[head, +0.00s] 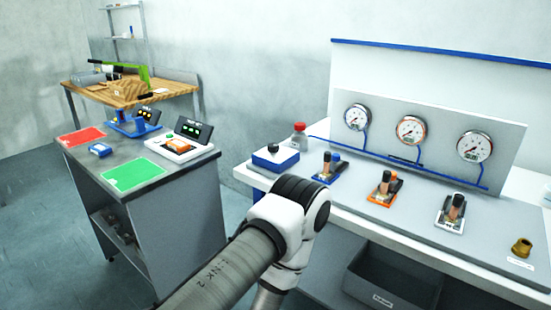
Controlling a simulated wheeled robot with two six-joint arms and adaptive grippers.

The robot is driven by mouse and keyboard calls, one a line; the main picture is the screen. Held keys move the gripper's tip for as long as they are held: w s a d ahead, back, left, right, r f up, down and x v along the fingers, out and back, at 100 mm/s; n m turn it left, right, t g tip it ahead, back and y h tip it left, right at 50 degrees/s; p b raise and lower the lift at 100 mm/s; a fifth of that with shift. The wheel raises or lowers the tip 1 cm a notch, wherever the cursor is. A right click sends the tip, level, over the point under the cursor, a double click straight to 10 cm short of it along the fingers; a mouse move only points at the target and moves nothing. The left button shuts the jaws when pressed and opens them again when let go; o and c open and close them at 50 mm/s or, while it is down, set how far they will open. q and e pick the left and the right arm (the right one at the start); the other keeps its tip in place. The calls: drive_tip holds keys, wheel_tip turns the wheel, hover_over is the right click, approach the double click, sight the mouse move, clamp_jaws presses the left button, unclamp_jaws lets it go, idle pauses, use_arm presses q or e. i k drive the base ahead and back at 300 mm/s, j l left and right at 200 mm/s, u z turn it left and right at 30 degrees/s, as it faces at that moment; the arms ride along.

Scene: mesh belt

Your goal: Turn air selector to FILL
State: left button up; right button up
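No part is readably marked as the air selector or FILL. A blue-and-white box (275,158) with a small dark knob on top sits at the left end of the right-hand bench, and I cannot tell which way the knob points. Three small valve-like devices stand along that bench: a blue one (329,168), an orange one (385,188) and a white one (450,212). Their markings are too small to read. One of my arms reaches up from the bottom middle, its joint just in front of the blue-and-white box. Neither of my grippers is in view.
Three round gauges (411,129) hang on a grey panel behind the bench. A grey cart (165,245) carries red and green mats at left.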

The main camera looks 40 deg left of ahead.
sight(273, 148)
drive_tip(key=u, duration=1.25)
